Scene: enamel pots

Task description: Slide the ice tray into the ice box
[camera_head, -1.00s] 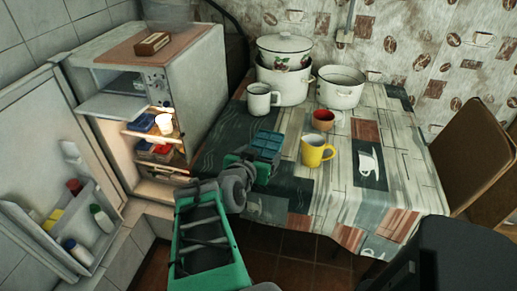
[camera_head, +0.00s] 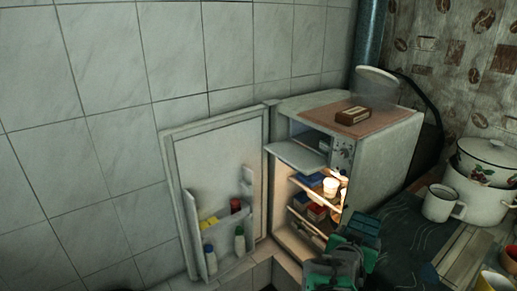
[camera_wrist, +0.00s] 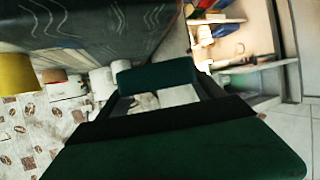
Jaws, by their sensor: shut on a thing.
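The ice tray (camera_head: 363,223) is blue-teal with several compartments. My gripper (camera_head: 346,243) is shut on it and holds it out in front of the open fridge, at the lower right of the fridge in the head view. The ice box (camera_head: 308,139) is the compartment at the top of the fridge, with its pale flap (camera_head: 296,156) swung down flat. The tray is lower than the ice box and to its right in the picture. In the wrist view dark green gripper parts (camera_wrist: 160,78) fill the middle, and I cannot make out the tray clearly.
A table with a white mug (camera_head: 442,203) and a pot (camera_head: 479,193) is at the right.

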